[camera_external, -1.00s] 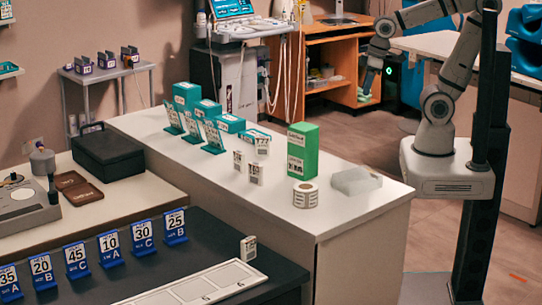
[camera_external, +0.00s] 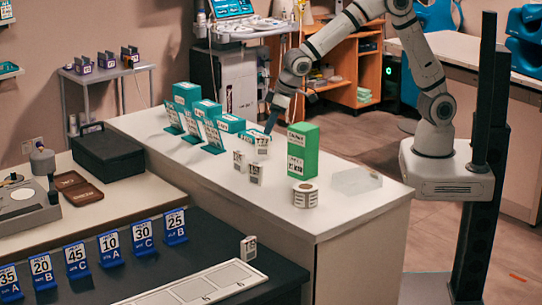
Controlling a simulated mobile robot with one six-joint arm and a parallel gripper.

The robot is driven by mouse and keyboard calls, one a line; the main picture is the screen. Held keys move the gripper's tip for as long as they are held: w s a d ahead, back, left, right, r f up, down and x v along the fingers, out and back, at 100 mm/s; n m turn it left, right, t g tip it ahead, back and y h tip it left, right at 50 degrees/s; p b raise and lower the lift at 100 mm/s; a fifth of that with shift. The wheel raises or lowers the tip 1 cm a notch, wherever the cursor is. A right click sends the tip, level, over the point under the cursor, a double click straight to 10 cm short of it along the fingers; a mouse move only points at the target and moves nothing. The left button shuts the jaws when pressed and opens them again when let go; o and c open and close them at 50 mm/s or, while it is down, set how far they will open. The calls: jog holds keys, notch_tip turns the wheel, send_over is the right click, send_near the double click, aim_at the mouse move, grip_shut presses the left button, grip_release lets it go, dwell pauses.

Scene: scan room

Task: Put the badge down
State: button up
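My gripper (camera_external: 271,122) is over the back part of the white counter (camera_external: 340,215), pointing down, behind and left of the green box. Its fingertips are small and dark here, so I cannot tell whether they are open or shut, or whether a badge is between them. Small white badges with dark print stand on the counter: one badge (camera_external: 238,161), another badge (camera_external: 256,174) nearer the front, and a white label or badge (camera_external: 262,147) by a teal holder just below the gripper. One more badge (camera_external: 248,249) stands on the dark table.
A green box (camera_external: 305,150), a label roll (camera_external: 305,196) and a clear block (camera_external: 356,181) stand right of the badges. Teal boxes and stands (camera_external: 213,137) fill the left. Blue numbered stands (camera_external: 110,249) and a white slotted tray (camera_external: 205,285) are on the dark table.

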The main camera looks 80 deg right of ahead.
aim_at(263, 137)
jog(key=p+x, duration=0.1)
jog(key=x, duration=0.7)
jog(key=shift+w+d+p, duration=0.1)
jog(key=shift+w+p, duration=0.05)
jog(key=shift+p, duration=0.2)
jog(key=shift+r, duration=0.1)
grip_shut()
